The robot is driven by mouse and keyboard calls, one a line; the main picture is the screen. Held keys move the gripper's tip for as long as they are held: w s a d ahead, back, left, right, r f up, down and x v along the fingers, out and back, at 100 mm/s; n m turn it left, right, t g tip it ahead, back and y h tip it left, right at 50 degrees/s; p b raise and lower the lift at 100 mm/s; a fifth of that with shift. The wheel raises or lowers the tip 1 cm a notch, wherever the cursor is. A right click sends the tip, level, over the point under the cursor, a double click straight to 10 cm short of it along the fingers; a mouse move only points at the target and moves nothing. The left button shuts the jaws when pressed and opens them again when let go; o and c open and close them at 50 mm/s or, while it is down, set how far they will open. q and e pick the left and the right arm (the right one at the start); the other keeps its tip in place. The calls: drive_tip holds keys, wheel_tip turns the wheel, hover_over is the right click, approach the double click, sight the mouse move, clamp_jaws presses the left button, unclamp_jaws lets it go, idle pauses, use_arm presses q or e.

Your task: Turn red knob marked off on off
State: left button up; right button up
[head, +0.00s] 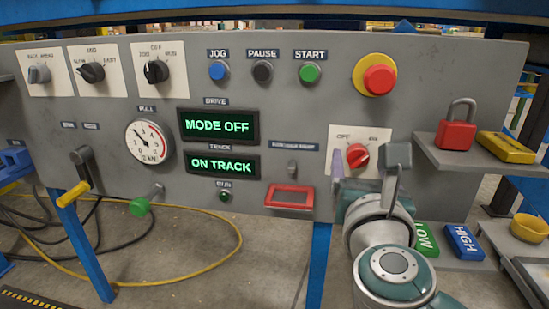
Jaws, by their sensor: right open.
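The red knob (358,155) sits on a white plate (341,133) on the right half of the grey panel. The plate has a label at its upper left and another at its upper right, which look like OFF and ON. I cannot surely tell which label the knob points at. My right gripper (368,154) is open, with one finger left of the knob and the other to its right. The knob shows between them; I cannot tell whether either finger touches it. My left gripper is not in view.
A red emergency button (379,79) is above the knob. A shelf (470,160) with a red padlock (457,128) and a yellow block (506,147) juts out at right. A red-framed tray (289,198) is lower left of the knob. The display reads MODE OFF (218,125).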

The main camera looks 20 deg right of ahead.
drive_tip(key=shift+w+d, duration=0.35)
drive_tip(key=shift+w, duration=0.2)
clamp_jaws()
